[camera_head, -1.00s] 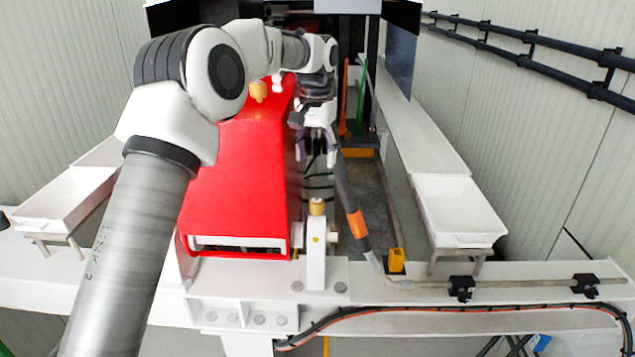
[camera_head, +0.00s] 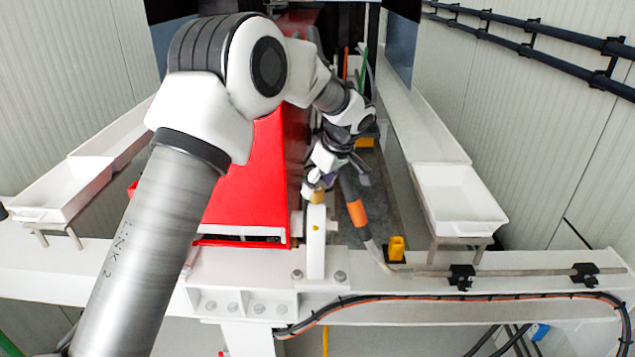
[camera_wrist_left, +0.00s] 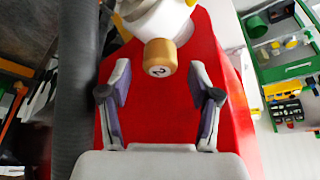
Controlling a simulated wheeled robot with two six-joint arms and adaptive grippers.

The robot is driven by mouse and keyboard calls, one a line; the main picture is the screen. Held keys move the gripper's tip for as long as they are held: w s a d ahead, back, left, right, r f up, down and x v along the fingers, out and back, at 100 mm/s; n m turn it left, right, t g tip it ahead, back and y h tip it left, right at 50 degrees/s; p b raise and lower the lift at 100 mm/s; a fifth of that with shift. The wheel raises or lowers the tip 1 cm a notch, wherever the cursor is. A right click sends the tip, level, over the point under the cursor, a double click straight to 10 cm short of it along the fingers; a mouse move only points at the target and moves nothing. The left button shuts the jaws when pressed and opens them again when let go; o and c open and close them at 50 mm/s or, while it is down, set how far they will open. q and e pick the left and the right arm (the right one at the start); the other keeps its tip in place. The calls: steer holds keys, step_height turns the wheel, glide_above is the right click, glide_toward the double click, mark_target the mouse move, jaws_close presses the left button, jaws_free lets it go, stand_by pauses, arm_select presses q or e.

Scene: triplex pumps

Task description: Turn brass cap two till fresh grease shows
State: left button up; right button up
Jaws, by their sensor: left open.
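Brass cap two (camera_wrist_left: 160,58), a yellow-brass cylinder marked "2", is in the left wrist view at top centre, in front of my fingertips and between their lines. In the head view the cap (camera_head: 317,197) sits on top of the white upright post (camera_head: 316,240), partly covered by my gripper. My left gripper (camera_head: 320,183) is at the cap in the head view. In the wrist view my left gripper (camera_wrist_left: 160,95) is open, a finger to each side, touching nothing that I can see. No grease can be made out. My right gripper is not in view.
The red pump housing (camera_head: 245,195) stands left of the post. A grey hose with an orange band (camera_head: 356,212) runs close on the right. White trays (camera_head: 460,200) stand at both sides. A small yellow block (camera_head: 397,248) sits on the white beam.

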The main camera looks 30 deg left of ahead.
arm_select(q)
steer(key=shift+x, duration=0.8)
steer(key=shift+d, duration=0.2)
steer(key=c, duration=1.1)
steer(key=shift+f, duration=0.1)
steer(key=shift+c, duration=0.2)
steer(key=m+b, duration=0.1)
steer(key=m+t+b, duration=0.1)
steer(key=b, duration=0.1)
steer(key=shift+s+f+m, duration=0.1)
steer(key=shift+f+m, duration=0.1)
steer(key=shift+m, duration=0.1)
steer(key=shift+r+m+t+h+b, duration=0.3)
steer(key=shift+m+t+b, duration=0.1)
steer(key=shift+m, duration=0.5)
steer(key=shift+r, duration=0.1)
